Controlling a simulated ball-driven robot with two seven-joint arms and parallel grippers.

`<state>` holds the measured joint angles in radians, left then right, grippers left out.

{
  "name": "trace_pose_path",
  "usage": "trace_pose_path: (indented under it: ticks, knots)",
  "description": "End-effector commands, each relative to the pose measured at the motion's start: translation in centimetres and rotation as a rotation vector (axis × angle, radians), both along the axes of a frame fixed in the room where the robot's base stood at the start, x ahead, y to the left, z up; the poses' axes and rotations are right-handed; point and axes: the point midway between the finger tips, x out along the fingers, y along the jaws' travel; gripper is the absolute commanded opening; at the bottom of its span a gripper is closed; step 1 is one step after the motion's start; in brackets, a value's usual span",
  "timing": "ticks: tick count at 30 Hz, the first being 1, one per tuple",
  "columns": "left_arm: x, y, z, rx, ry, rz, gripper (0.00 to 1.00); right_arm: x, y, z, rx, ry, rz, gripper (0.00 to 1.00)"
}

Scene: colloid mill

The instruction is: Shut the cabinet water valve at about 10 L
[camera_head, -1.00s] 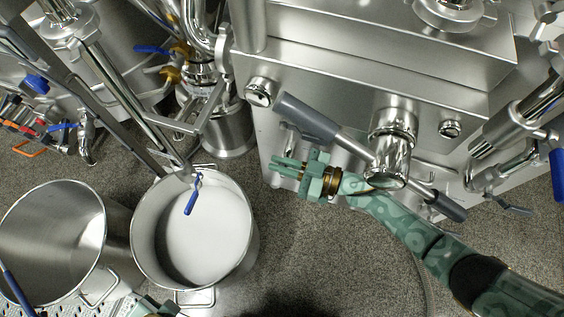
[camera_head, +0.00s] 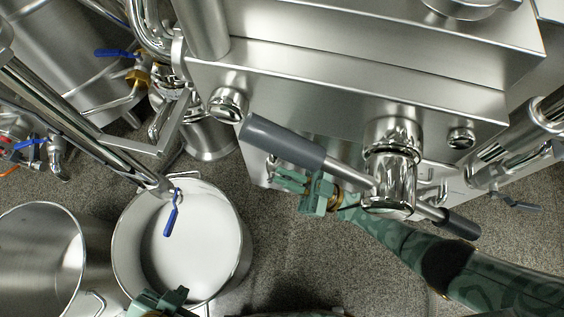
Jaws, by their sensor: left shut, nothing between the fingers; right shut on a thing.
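A valve with a blue lever (camera_head: 171,218) hangs from a pipe over a steel pot (camera_head: 118,240) that holds white content. Another blue lever (camera_head: 113,53) sits on piping at the upper left. I cannot tell which is the cabinet water valve, and I see no litre reading. My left gripper (camera_head: 160,298) is at the bottom edge, by the pot's near rim, partly cut off. It is shut and empty. My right gripper (camera_head: 283,180) is low beside the steel cabinet (camera_head: 330,85), below a thick grey handle (camera_head: 283,141). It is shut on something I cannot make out.
A second steel pot (camera_head: 40,255), empty as far as it shows, stands at the left. A steel outlet (camera_head: 390,185) and crossbar with grey ends stick out above my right arm. Speckled floor (camera_head: 285,250) is clear between the filled pot and that arm.

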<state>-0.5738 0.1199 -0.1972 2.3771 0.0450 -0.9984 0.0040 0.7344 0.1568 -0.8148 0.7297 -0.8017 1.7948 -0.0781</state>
Motion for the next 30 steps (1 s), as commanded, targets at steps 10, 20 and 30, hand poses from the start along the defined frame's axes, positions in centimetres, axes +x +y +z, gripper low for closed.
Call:
trace_pose_path:
  ticks: [10, 20, 30]
  knots:
    - [-0.05, 0.05, -0.05, 0.002, 0.003, 0.000, 0.00, -0.78, -0.59, -0.53, 0.066, -0.021, -0.001, 0.00]
    - [-0.11, 0.08, -0.13, 0.003, 0.004, -0.001, 0.00, -0.84, -0.67, -0.55, 0.072, -0.025, -0.002, 0.00]
    - [-0.15, 0.08, -0.15, 0.003, 0.006, -0.002, 0.00, -0.86, -0.60, -0.50, 0.074, -0.024, 0.000, 0.31]
